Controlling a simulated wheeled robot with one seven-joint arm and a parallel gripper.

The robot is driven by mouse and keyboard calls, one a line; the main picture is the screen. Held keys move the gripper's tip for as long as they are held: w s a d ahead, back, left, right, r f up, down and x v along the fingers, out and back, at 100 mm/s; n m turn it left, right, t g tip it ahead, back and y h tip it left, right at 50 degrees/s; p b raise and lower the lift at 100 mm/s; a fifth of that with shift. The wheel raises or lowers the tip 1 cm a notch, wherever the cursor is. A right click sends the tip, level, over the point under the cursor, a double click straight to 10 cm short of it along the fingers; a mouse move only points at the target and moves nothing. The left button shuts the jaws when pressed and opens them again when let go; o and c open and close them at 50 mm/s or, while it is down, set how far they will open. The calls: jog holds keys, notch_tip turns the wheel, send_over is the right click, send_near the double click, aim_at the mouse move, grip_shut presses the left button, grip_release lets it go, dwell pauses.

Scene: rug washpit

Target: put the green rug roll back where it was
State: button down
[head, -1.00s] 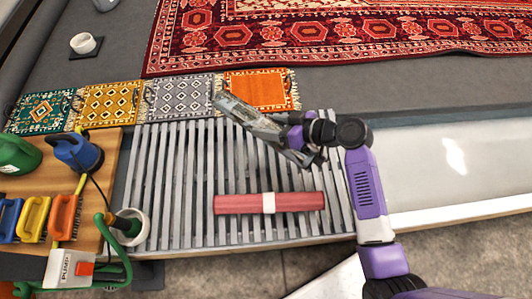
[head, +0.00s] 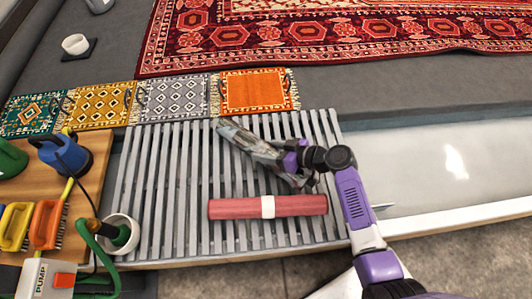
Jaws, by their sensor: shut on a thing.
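My gripper (head: 287,160), at the end of the purple arm, is shut on a long mottled grey thing (head: 245,141). It holds this thing slantwise over the slatted rack (head: 160,190), its far end near the rack's back edge by the orange rug. I cannot tell whether the thing is a rolled rug or whether it touches the slats; it does not look green. A red roll with a white band (head: 235,208) lies across the front of the rack, nearer than the held thing. I see no plainly green rug roll.
Small rugs, the orange one (head: 253,91) among them, lie behind the rack, with a large red patterned rug (head: 330,37) beyond. A wooden board with brushes (head: 47,224), a blue tool (head: 62,155) and a pump box (head: 43,278) is at left. A white cup (head: 75,44) stands far left.

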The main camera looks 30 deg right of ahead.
jog(key=shift+f, duration=0.4)
jog(key=shift+f, duration=0.1)
jog(key=shift+c, duration=2.4)
grip_release()
jog(key=shift+s+d+r, duration=0.15)
jog(key=shift+s+r, duration=0.05)
jog(key=p+v, duration=0.3)
jog(key=v, duration=0.8)
jog(key=shift+s+d, duration=0.1)
jog(key=shift+d, duration=0.1)
